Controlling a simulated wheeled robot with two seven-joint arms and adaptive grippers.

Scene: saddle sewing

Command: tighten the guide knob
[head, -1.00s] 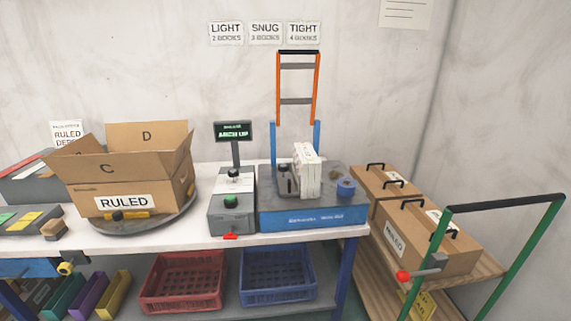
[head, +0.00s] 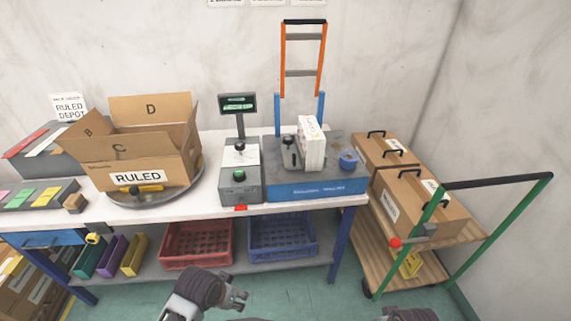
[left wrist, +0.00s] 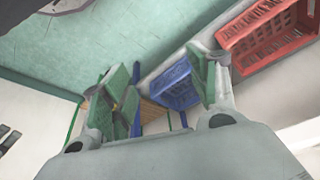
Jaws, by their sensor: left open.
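A press with a blue base (head: 318,190) and grey top stands at the right end of the bench. On it, a dark knob (head: 288,141) tops a grey upright guide beside an upright stack of white books (head: 311,145). A round blue part (head: 348,160) sits right of the books. My left gripper (head: 241,300) is low in front of the bench, well away from the press, open and empty. Its spread green-padded fingers also show in the left wrist view (left wrist: 163,92). Only a sliver of my right arm shows at the bottom edge; its gripper is out of view.
Left of the press are a grey control box (head: 240,186) with a display and an open carton (head: 145,165) on a turntable. Red (head: 197,262) and blue (head: 282,253) crates sit on the lower shelf. A green-handled cart (head: 490,228) with boxes stands right. The floor ahead is clear.

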